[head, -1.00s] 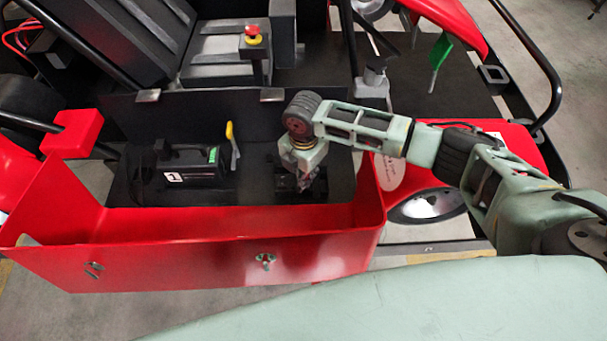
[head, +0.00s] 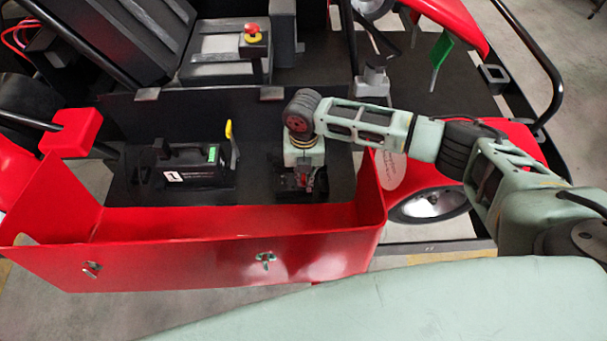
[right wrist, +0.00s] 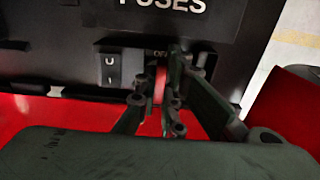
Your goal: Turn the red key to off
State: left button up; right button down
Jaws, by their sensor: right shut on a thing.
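The red key (right wrist: 160,84) shows in the right wrist view as a narrow red piece between my fingers, under a partly covered "OFF" label. My right gripper (right wrist: 167,100) is shut on it; the fingers hide most of the key. In the head view my right gripper (head: 300,183) points down inside the red open box, at the dark panel, and a bit of red shows beside its fingers. The key's exact angle is hidden. My left gripper is not in view.
A black rocker switch (right wrist: 110,70) sits left of the key, below a "FUSES" label (right wrist: 165,5). The red box wall (head: 190,262) stands in front.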

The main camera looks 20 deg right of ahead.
jog(key=c, duration=1.8)
grip_release()
notch_tip(320, 180, up, 12)
